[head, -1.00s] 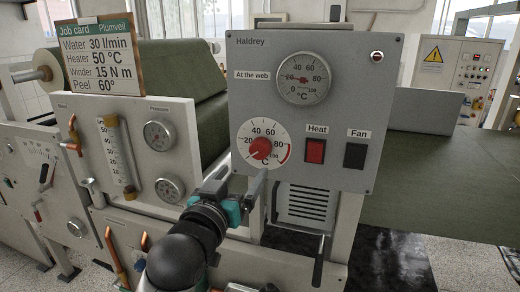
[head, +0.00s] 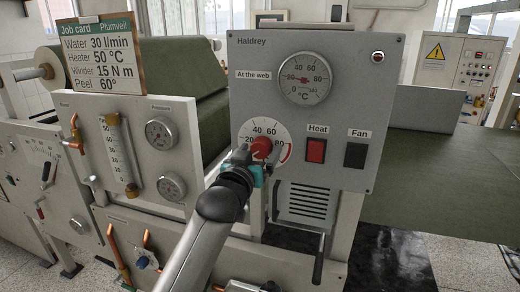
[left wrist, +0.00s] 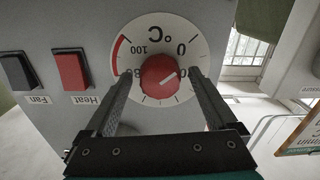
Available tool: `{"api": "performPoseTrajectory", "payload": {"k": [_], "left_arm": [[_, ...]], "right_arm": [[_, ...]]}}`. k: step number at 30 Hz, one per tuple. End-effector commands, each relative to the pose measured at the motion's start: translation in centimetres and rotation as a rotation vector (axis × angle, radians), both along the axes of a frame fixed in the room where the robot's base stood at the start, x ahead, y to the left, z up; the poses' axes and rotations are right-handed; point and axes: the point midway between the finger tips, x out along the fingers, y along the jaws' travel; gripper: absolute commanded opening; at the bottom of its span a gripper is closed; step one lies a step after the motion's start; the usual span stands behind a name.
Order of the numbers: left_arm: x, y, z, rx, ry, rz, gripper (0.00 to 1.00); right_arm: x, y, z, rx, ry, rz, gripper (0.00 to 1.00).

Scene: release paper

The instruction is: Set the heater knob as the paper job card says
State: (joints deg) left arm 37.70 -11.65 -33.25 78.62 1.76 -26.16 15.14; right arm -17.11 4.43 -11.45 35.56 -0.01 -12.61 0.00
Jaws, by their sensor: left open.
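The heater knob (head: 261,147) is red, on a round white °C dial on the grey Haldrey panel (head: 355,95). In the left wrist view the knob (left wrist: 160,78) appears upside down; its white line points towards the low end, between 0 and 20. My left gripper (head: 255,158) is open, with one finger on each side of the knob; I cannot tell whether they touch it. In the head view the gripper hides the dial's lower part. The job card (head: 103,52) at the upper left reads Heater 50 °C. My right gripper is not in view.
A round gauge (head: 304,78) marked "At the web" sits above the dial. A red Heat switch (head: 316,151) and a black Fan switch (head: 355,155) are right of the knob. A panel with a flow tube and gauges (head: 161,133) stands to the left.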

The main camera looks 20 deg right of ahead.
Motion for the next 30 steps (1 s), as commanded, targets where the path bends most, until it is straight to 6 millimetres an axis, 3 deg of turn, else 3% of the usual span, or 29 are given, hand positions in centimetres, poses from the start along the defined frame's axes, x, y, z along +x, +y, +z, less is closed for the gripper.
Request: {"api": "performPoseTrajectory", "payload": {"k": [15,30], "left_arm": [[0.75,-0.49,0.02,0.000,0.000,0.000,0.91],[0.73,-0.49,-0.01,0.001,-0.001,0.000,0.36]], "right_arm": [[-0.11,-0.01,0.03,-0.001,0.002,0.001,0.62],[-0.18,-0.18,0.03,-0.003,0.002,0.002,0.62]]}}
